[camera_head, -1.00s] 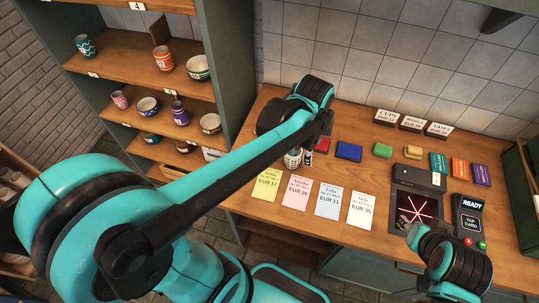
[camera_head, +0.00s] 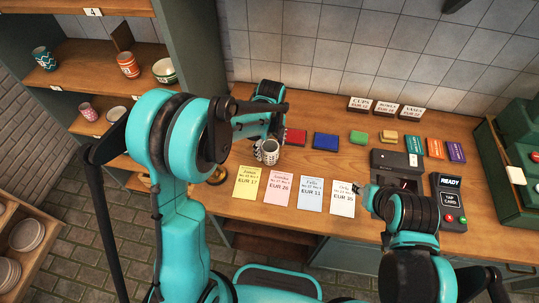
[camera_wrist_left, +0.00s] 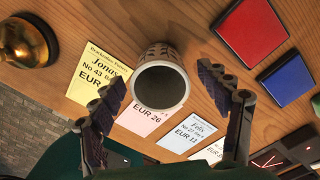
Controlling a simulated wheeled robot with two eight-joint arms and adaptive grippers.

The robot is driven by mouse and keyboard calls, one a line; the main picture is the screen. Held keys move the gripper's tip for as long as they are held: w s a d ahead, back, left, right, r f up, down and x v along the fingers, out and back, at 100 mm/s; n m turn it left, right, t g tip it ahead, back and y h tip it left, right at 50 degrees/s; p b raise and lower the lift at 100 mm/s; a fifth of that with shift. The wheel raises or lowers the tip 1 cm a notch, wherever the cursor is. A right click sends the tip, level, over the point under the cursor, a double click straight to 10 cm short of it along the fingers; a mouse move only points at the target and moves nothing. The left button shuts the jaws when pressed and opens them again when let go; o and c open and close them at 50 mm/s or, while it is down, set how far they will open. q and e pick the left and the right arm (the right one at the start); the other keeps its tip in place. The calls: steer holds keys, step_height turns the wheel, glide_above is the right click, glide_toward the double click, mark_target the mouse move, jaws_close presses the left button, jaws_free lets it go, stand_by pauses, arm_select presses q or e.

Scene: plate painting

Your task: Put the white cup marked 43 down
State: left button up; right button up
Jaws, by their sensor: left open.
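The white cup (camera_head: 268,152) with a dark pattern stands upright on the wooden counter, just behind the yellow and pink cards. In the left wrist view the cup (camera_wrist_left: 160,88) shows its open, empty-looking mouth. No number on it is readable. My left gripper (camera_wrist_left: 162,82) is open, with one finger on each side of the cup and visible gaps between. In the head view my left gripper (camera_head: 262,138) is at the cup, partly hidden by its own arm. My right gripper (camera_head: 362,190) is beside the dark scanner, and its fingers are too small to judge.
Yellow (camera_head: 248,183), pink (camera_head: 278,186), blue (camera_head: 309,194) and white (camera_head: 342,198) price cards lie in front. A brass bell (camera_wrist_left: 25,40) stands left of the cup. Red (camera_head: 295,137) and blue (camera_head: 326,141) pads lie to its right. The scanner (camera_head: 393,162) and card terminal (camera_head: 449,200) are farther right.

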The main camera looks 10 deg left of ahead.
arm_select(q)
steer(key=shift+f, duration=0.7)
steer(key=shift+r, duration=0.1)
steer(key=c, duration=1.5)
